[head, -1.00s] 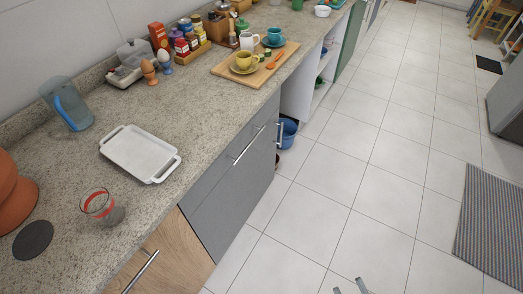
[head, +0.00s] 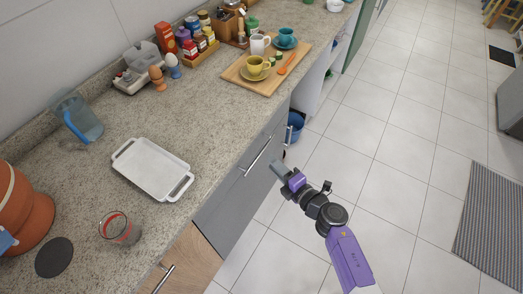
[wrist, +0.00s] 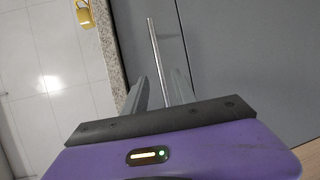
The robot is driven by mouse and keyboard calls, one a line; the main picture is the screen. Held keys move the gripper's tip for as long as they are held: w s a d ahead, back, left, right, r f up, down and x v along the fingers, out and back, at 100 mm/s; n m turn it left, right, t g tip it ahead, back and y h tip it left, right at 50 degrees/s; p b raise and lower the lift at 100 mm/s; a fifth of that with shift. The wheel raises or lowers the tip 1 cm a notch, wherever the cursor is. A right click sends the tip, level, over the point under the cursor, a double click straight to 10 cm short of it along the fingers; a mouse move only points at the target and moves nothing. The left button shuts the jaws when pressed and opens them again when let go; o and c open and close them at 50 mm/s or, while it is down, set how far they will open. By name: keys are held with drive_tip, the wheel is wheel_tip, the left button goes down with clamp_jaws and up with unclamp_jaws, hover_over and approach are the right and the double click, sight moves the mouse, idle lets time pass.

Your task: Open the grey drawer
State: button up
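The grey drawer (head: 226,198) is the upper grey front under the counter, and it looks shut. Its straight metal handle (head: 257,157) runs along the front. My gripper (head: 276,170) is in front of the drawer, beside the handle on its floor side. In the wrist view my gripper (wrist: 157,78) is open, and the handle (wrist: 154,45) shows in line with the gap between the two fingers. The drawer front (wrist: 133,40) lies behind it. I cannot tell whether the fingers are around the handle or still short of it; no contact is visible.
A wooden front with a handle (head: 164,279) adjoins at the near left. A blue bucket (head: 295,125) stands beyond the drawer. On the counter are a white tray (head: 151,168), a glass (head: 119,231) and a wooden board (head: 256,82). The tiled floor (head: 390,180) is largely clear.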

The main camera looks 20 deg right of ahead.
sight(262, 152)
drive_tip(key=b+x, duration=0.1)
drive_tip(key=x, duration=0.6)
drive_tip(key=shift+w+f, duration=0.1)
drive_tip(key=shift+w, duration=0.15)
drive_tip(key=shift+c, duration=0.2)
clamp_jaws()
idle(1.0)
